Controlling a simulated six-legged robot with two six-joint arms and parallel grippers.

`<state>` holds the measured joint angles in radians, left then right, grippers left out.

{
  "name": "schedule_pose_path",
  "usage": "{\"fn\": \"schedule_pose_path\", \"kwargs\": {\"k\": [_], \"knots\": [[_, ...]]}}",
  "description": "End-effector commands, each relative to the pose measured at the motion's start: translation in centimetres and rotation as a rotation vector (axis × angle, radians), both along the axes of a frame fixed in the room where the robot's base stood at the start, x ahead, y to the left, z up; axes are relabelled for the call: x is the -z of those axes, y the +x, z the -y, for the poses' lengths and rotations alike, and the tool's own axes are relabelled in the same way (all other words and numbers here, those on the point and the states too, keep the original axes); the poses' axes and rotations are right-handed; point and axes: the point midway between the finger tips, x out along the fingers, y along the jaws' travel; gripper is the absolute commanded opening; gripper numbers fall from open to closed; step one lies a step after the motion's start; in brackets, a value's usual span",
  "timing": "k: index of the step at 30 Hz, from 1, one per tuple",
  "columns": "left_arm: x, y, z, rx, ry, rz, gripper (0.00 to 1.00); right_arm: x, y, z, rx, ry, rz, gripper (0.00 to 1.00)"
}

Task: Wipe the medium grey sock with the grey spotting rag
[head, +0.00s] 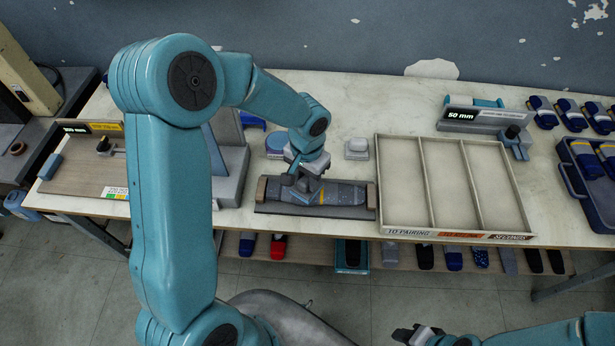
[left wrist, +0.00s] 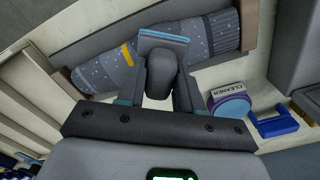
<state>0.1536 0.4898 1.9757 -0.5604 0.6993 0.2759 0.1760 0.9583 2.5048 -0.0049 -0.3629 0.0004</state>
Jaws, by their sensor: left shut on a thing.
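The grey sock (head: 345,195), with pale dots and a yellow band, lies flat along a dark board (head: 290,210) with brown end blocks. It also shows in the left wrist view (left wrist: 215,38), running across the top. My left gripper (head: 303,188) is over the sock's left part. In the left wrist view its fingers (left wrist: 157,88) are shut on a dark grey knob, taken as the grip of the grey spotting rag (left wrist: 168,40). The rag's blue-grey pad lies over the sock near the yellow band; I cannot tell whether they touch. My right gripper (head: 415,334) is at the bottom edge, away from the table; its jaws are unclear.
A tin marked CLEANER (left wrist: 228,102) stands beside the board, with a blue item (left wrist: 276,123) near it. A small light block (head: 356,149) stands behind the board. A three-part tray (head: 428,185) is close on the right. A blue crate (head: 575,185) is at far right.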

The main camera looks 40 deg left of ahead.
Motion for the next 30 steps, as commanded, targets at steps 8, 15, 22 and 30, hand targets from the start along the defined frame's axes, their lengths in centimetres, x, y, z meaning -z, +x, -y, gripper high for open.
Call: {"fn": "schedule_pose_path", "kwargs": {"k": [8, 15, 22, 30], "knots": [[-2.9, 0.4, 0.4, 0.000, -0.001, 0.001, 0.00, -1.7, 0.0, 0.0, 0.000, 0.000, 0.001, 0.43], [-5.0, 0.6, 0.5, 0.000, -0.002, 0.002, 0.00, -3.1, 0.0, 0.0, 0.000, 0.000, 0.001, 0.43], [-7.1, 0.7, 0.4, 0.001, -0.001, 0.002, 0.00, -4.5, 0.0, 0.0, 0.000, 0.000, 0.001, 0.43], [-8.0, 0.7, 0.4, 0.001, -0.001, 0.001, 0.00, -5.1, 0.0, 0.0, 0.000, 0.000, 0.001, 0.43]]}}
